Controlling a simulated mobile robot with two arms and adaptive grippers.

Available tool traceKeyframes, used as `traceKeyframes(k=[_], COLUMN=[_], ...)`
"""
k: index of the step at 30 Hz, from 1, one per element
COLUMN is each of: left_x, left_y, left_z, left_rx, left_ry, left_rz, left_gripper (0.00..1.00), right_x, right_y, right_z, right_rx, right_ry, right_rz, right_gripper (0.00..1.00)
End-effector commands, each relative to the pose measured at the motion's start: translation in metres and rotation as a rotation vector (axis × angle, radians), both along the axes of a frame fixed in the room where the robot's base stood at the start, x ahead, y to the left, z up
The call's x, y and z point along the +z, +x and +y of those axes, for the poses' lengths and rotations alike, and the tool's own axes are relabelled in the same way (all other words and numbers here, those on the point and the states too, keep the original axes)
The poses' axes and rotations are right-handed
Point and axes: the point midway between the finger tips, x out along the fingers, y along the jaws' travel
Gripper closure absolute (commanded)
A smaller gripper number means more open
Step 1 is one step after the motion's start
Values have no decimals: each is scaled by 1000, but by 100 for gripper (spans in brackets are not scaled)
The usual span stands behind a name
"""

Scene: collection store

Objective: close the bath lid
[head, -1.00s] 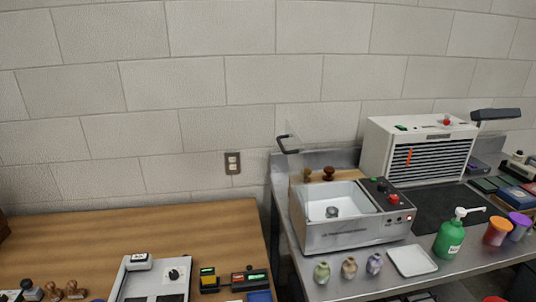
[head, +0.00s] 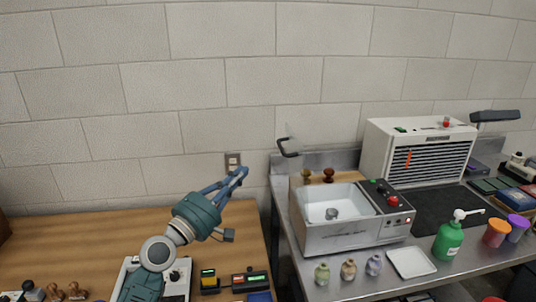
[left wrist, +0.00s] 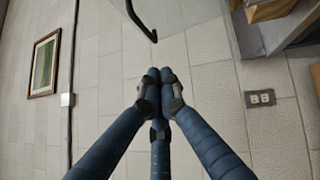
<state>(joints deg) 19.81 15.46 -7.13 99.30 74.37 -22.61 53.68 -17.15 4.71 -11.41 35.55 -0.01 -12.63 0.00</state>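The bath (head: 345,238) is a metal box with an open basin and a dark control panel, on the steel bench. Its clear lid stands raised at the back and is barely visible. The lid's dark curved handle (head: 288,147) shows against the wall; it also shows at the top of the left wrist view (left wrist: 141,22). A small metal object (head: 332,213) is in the basin. My left gripper (head: 241,174) is left of the handle, apart from it and a little lower. Its fingers meet with nothing between them in the left wrist view (left wrist: 160,82). My right gripper is not in view.
Small jars (head: 348,269) and a white tray (head: 411,262) stand before the bath. A green pump bottle (head: 449,240) is at right, with a white louvred machine (head: 420,151) behind. A wooden table (head: 90,235) lies left. A wall socket (head: 233,160) is behind my gripper.

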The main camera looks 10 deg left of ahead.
Motion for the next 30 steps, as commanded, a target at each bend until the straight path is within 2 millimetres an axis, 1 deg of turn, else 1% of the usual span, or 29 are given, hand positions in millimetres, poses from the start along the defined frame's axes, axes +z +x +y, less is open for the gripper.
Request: traceKeyframes(k=[1,6,9,10,12,15,18,30], left_x=[7,13,18,22,24,26,25,25], left_y=[11,42,57,56,58,61,62,63], left_z=[-6,-25,-35,-41,-51,-60,-66,-68], left_rx=[-1,-2,-2,-3,-3,-2,-2,-1], left_ry=[-2,0,2,1,2,2,4,5], left_rz=[0,1,0,1,2,1,2,0], left_gripper=[100,100,100,100,100,100,100,100], right_x=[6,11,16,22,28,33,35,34], right_y=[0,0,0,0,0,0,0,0], right_z=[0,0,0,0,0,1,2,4], right_rx=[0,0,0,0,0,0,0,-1], right_ry=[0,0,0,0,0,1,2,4], right_rz=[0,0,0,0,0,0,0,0], right_gripper=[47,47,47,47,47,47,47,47])
